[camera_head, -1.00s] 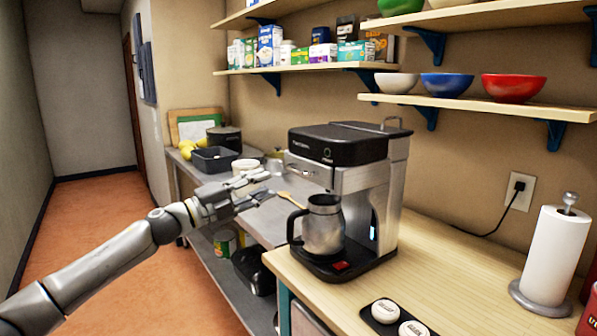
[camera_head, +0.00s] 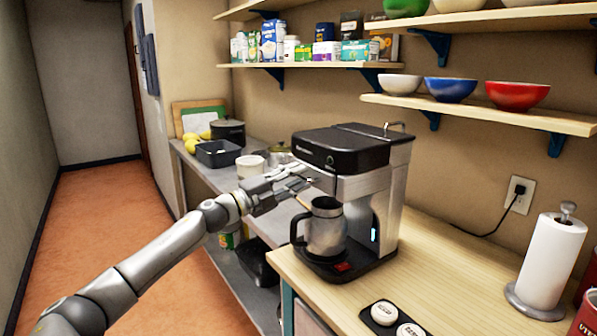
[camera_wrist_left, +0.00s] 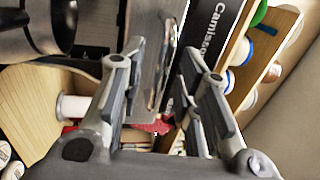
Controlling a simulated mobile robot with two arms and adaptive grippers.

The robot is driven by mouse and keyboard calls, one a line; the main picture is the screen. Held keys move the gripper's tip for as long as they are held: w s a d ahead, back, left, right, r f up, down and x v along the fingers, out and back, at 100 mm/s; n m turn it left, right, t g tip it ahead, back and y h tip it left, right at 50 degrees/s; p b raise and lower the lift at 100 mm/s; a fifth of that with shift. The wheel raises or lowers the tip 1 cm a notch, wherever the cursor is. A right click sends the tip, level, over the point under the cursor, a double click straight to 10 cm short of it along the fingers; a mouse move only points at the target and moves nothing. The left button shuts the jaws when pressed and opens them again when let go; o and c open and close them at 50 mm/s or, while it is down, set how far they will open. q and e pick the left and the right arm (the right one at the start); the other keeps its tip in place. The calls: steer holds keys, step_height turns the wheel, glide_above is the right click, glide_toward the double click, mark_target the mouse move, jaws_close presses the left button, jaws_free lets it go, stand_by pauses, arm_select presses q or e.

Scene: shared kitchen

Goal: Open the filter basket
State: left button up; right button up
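The coffee maker (camera_head: 352,150) stands on the wooden counter, with a black top and a silver body. Its filter basket section (camera_head: 323,180) is the silver front below the black top, and it looks closed. My left gripper (camera_head: 304,182) is at this front, partly covering it. In the left wrist view my left gripper (camera_wrist_left: 159,52) has its fingers apart, with the coffee maker's metal front (camera_wrist_left: 150,62) behind and between them. I cannot tell whether they touch it. The steel carafe (camera_head: 325,228) sits below on the base. My right gripper is not in view.
A paper towel roll (camera_head: 548,255) stands at the right of the counter. White round lids (camera_head: 384,313) lie near the front edge. Shelves with bowls (camera_head: 450,88) hang above. A white tub (camera_head: 250,166) and a dark bin (camera_head: 218,153) are on the metal table behind.

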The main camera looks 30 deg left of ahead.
arm_select(q)
steer(key=shift+w+d+r, duration=0.1)
steer(key=shift+w+d, duration=0.1)
steer(key=shift+w, duration=0.3)
jaws_close()
